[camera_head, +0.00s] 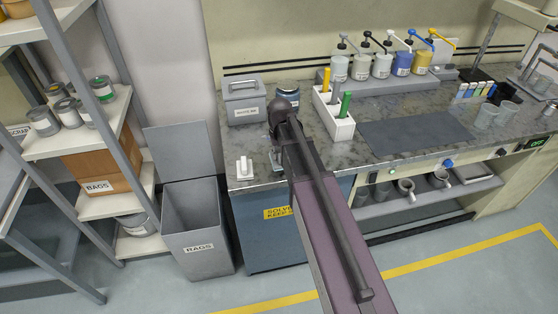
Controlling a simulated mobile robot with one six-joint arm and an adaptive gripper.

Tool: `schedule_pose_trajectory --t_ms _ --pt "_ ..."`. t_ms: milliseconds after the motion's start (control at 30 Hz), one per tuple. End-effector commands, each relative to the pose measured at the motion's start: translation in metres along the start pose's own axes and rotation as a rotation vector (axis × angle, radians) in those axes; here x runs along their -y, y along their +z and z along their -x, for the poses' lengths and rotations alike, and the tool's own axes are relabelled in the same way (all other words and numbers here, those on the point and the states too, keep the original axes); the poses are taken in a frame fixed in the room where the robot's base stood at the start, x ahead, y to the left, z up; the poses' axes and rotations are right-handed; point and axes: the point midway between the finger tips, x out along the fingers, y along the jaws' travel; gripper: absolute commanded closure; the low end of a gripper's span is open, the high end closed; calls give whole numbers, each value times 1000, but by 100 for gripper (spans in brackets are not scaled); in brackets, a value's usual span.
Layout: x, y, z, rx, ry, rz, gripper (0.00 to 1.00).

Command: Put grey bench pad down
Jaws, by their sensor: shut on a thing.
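The grey bench pad (415,133) looks like a flat dark rectangle lying on the stone-look bench top (365,105), right of the white marker holder. My gripper (276,162) points down over the left part of the bench, left of the pad and apart from it. My arm covers much of the gripper. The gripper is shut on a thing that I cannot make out.
A white holder (335,122) with yellow and green handles stands between my arm and the pad. A grey lidded box (244,108) and a small white object (244,168) are to the left. Pump bottles (360,67) line the back; grey cups (483,114) stand right.

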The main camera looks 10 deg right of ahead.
Motion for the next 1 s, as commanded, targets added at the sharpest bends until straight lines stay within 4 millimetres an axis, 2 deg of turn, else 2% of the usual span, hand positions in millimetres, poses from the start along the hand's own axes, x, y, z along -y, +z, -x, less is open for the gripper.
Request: schedule_pose_trajectory --t_ms 33,433,1000 --pt "0 -8 -1 0 0 0 100" --pt "0 -6 -34 0 0 -1 100" --pt "0 -6 -39 0 0 -1 100"
